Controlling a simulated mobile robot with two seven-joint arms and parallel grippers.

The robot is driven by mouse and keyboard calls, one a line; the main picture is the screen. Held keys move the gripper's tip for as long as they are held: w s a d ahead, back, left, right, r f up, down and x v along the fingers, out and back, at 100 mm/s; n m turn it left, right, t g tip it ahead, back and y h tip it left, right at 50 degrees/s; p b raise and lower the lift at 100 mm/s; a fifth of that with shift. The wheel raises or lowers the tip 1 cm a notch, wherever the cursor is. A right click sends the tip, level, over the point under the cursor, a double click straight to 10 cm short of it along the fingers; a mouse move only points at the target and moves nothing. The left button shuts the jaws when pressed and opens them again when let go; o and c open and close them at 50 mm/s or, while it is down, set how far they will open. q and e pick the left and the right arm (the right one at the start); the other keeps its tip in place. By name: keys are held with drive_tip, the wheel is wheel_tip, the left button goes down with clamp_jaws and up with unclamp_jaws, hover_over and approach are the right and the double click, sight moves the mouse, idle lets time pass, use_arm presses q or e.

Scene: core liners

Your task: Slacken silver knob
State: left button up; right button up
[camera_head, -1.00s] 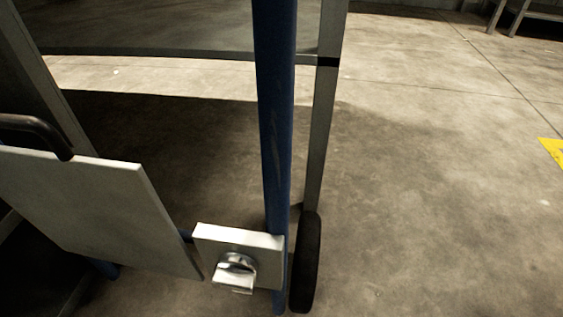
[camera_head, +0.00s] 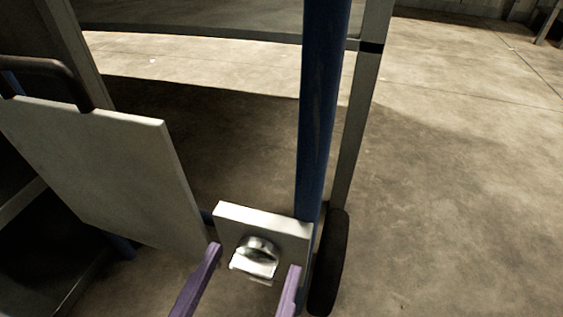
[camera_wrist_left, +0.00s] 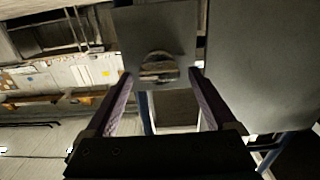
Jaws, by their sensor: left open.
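The silver knob (camera_head: 256,260) sits on the front face of a small pale plate (camera_head: 265,219) beside a blue post. My left gripper (camera_head: 252,268) comes in from the bottom of the head view with its two purple fingers apart, one on each side of the knob. In the left wrist view the knob (camera_wrist_left: 158,67) lies between and just beyond the open fingertips (camera_wrist_left: 161,73). I see no contact between the fingers and the knob. My right gripper is not in view.
A larger pale panel (camera_head: 105,170) with a dark handle (camera_head: 55,72) stands left of the plate. The blue post (camera_head: 322,110) and a grey post with a dark rounded foot (camera_head: 330,262) rise to the right. Open concrete floor (camera_head: 455,210) lies further right.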

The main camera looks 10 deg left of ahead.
use_arm(q)
drive_tip(key=c, duration=1.4)
